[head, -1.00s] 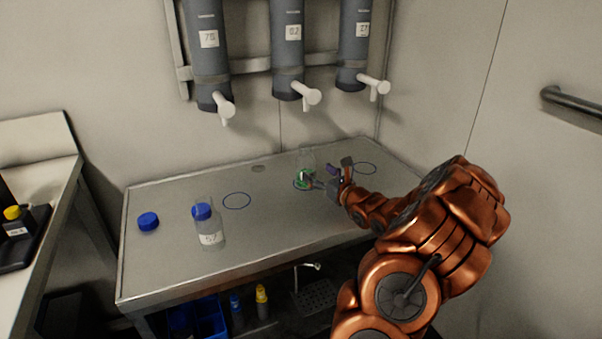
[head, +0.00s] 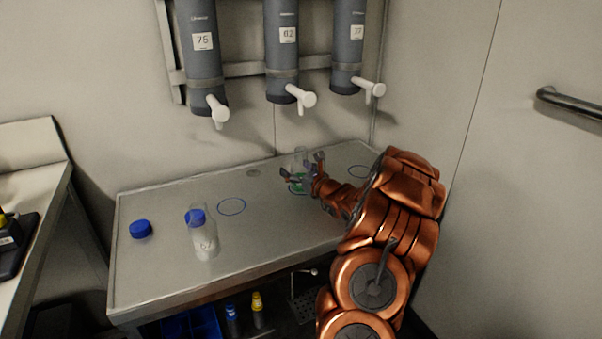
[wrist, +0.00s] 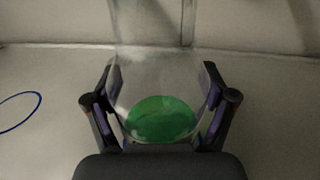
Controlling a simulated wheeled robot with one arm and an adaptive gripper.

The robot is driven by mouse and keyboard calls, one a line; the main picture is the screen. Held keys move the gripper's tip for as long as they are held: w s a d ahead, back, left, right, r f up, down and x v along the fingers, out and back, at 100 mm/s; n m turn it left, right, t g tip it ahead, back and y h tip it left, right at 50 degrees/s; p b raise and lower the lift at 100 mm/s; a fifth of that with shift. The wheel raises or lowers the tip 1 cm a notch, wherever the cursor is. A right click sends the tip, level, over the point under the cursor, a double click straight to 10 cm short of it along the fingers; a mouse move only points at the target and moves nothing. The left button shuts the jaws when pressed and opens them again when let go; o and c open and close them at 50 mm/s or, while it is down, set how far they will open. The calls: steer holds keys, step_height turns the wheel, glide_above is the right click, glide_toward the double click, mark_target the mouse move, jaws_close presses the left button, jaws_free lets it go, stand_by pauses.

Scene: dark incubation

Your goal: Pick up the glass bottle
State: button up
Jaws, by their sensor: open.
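A clear glass bottle (head: 300,156) stands near the back of the metal table, with green at its base. It shows large in the wrist view (wrist: 155,75), seen through, with the green patch at its bottom. My gripper (head: 302,170) is open at this bottle. In the wrist view, the fingers (wrist: 160,85) stand on both sides of it; I cannot tell whether they touch it.
A blue cap (head: 141,229) lies on the table (head: 150,270) at the left. Blue rings (head: 231,206) mark the tabletop. Grey cylinders (head: 282,50) with white taps (head: 301,97) hang on the wall above. The table's middle is mostly clear.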

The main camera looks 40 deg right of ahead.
mark_target(296, 159)
steer(key=shift+c, duration=0.4)
steer(key=c, duration=1.4)
steer(key=shift+r, duration=0.1)
steer(key=shift+r, duration=1.65)
steer(key=shift+s+a, duration=0.15)
steer(key=shift+s, duration=0.05)
steer(key=s+a, duration=0.3)
steer(key=s+a+r+b, duration=0.1)
steer(key=s+a, duration=0.3)
steer(key=s+a+b, duration=0.1)
steer(key=s+a, duration=0.2)
steer(key=a, duration=0.1)
steer(key=shift+s+a+r, duration=0.15)
steer(key=shift+a+r, duration=0.1)
steer(key=shift+r, duration=0.05)
